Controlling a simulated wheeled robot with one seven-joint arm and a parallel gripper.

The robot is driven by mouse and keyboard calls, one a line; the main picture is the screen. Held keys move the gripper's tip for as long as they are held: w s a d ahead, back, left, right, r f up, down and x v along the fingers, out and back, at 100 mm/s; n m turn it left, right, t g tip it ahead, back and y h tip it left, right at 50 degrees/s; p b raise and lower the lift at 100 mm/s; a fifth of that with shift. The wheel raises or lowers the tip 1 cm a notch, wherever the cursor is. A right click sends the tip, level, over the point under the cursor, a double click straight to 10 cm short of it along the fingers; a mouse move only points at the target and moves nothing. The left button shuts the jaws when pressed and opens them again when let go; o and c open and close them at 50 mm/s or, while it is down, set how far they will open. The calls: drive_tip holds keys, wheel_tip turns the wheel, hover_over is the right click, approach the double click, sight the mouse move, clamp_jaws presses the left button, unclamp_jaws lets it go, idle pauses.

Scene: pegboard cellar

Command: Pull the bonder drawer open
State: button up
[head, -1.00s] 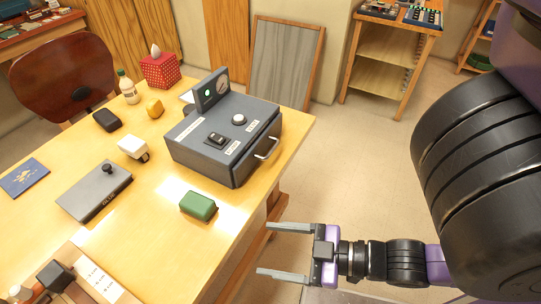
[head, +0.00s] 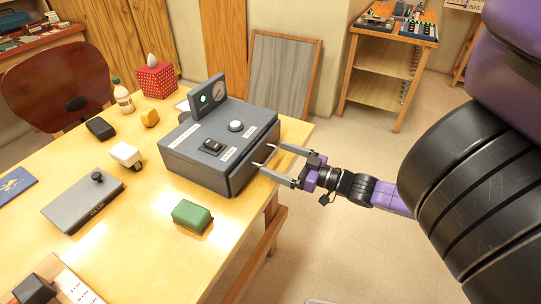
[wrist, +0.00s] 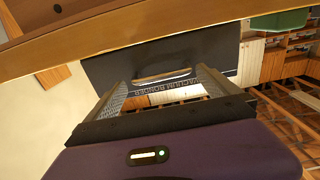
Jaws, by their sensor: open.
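The bonder (head: 205,165) is a dark grey box with a round gauge, a black switch and a white knob, near the table's right edge. Its drawer front (wrist: 110,68) is dark and faces my gripper; it looks shut. The pale bar handle (wrist: 163,76) lies across it, just beyond and between my fingertips in the wrist view. My gripper (head: 264,159) is open, with its fingertips at the drawer front on either side of the handle. In the head view the fingers partly hide the handle. I cannot tell whether they touch it.
A green block (head: 192,215) lies on the table in front of the bonder. A grey flat box (head: 80,205), a white item (head: 126,155) and a yellow lump (head: 150,118) lie to the left.

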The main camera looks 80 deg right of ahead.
drive_tip(key=shift+x, duration=1.5)
drive_tip(key=shift+c, duration=0.4)
